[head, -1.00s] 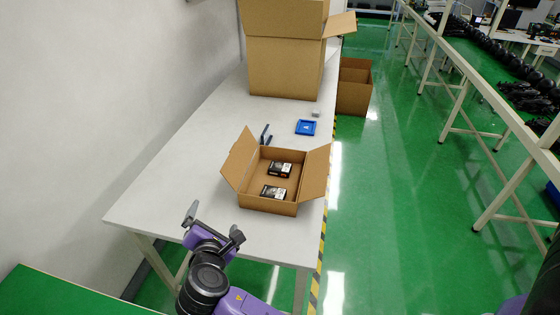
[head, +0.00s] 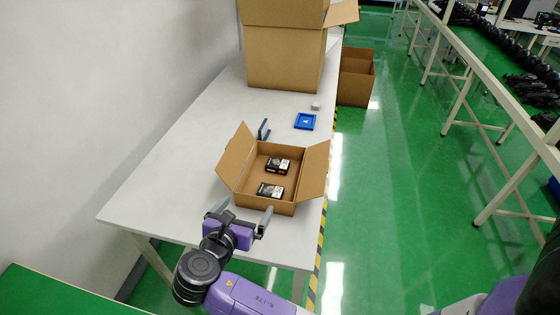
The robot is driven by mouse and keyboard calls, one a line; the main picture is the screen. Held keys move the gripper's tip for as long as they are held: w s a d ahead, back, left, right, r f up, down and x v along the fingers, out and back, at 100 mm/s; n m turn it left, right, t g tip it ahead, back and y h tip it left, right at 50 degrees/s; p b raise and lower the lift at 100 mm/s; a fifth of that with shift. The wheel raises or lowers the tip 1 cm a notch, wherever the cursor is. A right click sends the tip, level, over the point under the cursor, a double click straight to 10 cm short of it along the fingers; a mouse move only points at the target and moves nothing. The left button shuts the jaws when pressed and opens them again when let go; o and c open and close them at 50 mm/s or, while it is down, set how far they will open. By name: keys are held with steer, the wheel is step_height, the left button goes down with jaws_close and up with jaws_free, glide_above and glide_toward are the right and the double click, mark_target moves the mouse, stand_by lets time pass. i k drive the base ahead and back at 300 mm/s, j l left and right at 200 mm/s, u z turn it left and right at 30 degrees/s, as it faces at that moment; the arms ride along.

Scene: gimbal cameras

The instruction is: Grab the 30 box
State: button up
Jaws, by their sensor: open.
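Two small dark boxes with pale labels lie inside an open cardboard box (head: 262,203) on the white table. One, the far small box (head: 278,165), lies near the middle of the carton. The other, the near small box (head: 270,190), lies by its near wall. The print is too small to tell which is the 30 box. My gripper (head: 242,211) is open and empty, just in front of the carton's near side, with its fingers spread and pointing toward it.
The white table (head: 165,165) runs along a wall at the left. A blue tray (head: 305,121), a small pale block (head: 316,106) and a dark upright item (head: 262,130) stand beyond the carton. A large cardboard box (head: 285,60) stands at the back. The table left of the carton is clear.

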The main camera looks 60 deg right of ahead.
mark_target(275, 166)
steer(key=i+l, duration=0.1)
steer(key=l, duration=0.7)
steer(key=i+l, duration=0.15)
steer(key=l, duration=0.25)
